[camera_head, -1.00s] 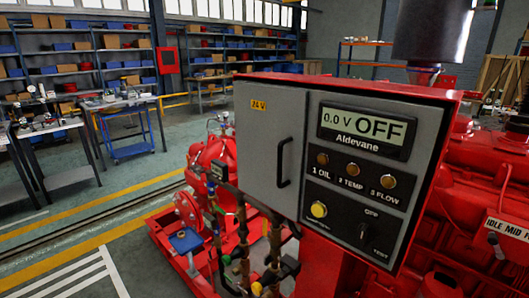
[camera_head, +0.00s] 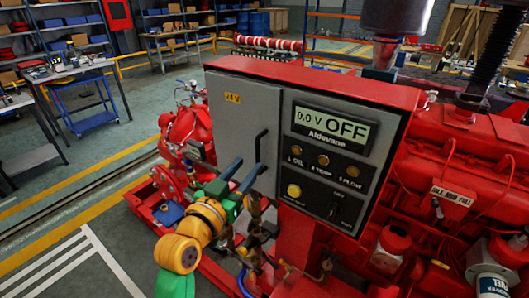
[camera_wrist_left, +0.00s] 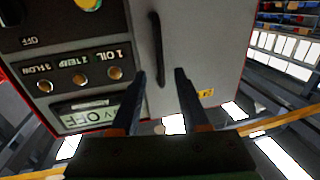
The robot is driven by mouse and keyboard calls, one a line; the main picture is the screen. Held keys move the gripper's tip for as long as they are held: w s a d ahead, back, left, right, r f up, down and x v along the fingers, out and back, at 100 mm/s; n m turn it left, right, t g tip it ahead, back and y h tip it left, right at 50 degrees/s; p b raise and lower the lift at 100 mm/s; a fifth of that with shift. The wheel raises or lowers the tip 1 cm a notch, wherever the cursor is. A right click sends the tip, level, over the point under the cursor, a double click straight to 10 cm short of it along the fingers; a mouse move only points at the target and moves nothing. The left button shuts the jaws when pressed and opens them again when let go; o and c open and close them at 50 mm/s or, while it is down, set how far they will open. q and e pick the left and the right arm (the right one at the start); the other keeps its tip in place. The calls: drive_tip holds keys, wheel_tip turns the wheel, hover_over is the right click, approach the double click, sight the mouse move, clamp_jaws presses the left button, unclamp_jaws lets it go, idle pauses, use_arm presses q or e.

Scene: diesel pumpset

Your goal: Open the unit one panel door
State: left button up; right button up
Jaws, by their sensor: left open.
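The unit one panel is a red-framed box with a grey door (camera_head: 235,115) on its left side, which looks shut. The door carries a black vertical bar handle (camera_head: 260,146) near its right edge. My left gripper (camera_head: 248,166) is open at the lower end of this handle. In the left wrist view, which is turned upside down, the handle (camera_wrist_left: 157,48) points in between the two dark fingertips (camera_wrist_left: 160,74), nearer the left one. Whether the fingers touch it, I cannot tell. My right gripper is not in view.
Right of the door is a fixed control face with a display (camera_head: 331,125) reading 0.0 V OFF, several lamps and a switch. Red pump pipework (camera_head: 187,130) stands below and left. A red engine (camera_head: 450,165) fills the right. Open floor lies at left.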

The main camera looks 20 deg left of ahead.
sight(257, 156)
use_arm(q)
drive_tip(key=w, duration=0.5)
drive_tip(key=shift+d+f+p, duration=0.1)
drive_tip(key=shift+d+p, duration=0.25)
drive_tip(key=shift+p, duration=0.05)
drive_tip(key=shift+c, duration=0.5)
clamp_jaws()
idle(0.5)
